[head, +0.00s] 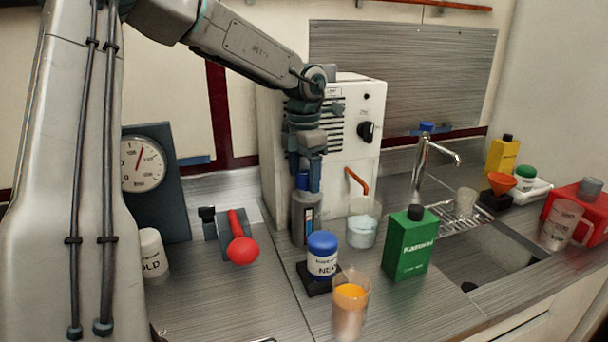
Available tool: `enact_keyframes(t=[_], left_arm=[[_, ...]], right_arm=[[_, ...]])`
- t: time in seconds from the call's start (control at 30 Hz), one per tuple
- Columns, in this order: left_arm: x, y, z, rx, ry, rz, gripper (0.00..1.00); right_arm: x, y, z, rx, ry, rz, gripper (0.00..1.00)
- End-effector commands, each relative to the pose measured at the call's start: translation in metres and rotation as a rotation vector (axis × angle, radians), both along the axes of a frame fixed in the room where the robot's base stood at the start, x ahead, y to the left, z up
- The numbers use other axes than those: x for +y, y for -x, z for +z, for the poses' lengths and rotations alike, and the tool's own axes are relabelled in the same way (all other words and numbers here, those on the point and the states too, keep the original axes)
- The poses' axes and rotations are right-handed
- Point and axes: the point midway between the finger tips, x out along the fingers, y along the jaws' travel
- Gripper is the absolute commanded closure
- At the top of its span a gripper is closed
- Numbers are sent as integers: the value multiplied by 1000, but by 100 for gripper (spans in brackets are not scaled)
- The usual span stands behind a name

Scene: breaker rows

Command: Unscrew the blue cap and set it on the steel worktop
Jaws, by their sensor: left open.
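Whether a finger touches the cap I cannot tell. A white jar (322,264) marked NEW, with a wider blue lid (322,242), stands on a dark base in front of the bottle. My right gripper is not in view.
A beaker (363,228), an orange-filled glass (349,305) and a green carton (409,244) stand close to the right. A red-knobbed valve (241,249) and a white container (151,254) are at left. The sink (490,262) lies right. Worktop at front left is clear.

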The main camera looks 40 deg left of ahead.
Motion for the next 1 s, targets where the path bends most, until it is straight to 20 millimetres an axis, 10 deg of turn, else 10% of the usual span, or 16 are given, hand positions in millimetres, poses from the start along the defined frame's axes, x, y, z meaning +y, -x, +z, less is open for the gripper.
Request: enact_keyframes(t=[1.0], left_arm=[[0,-1,1,-2,-13,-1275,29]], right_arm=[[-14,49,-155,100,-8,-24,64]])
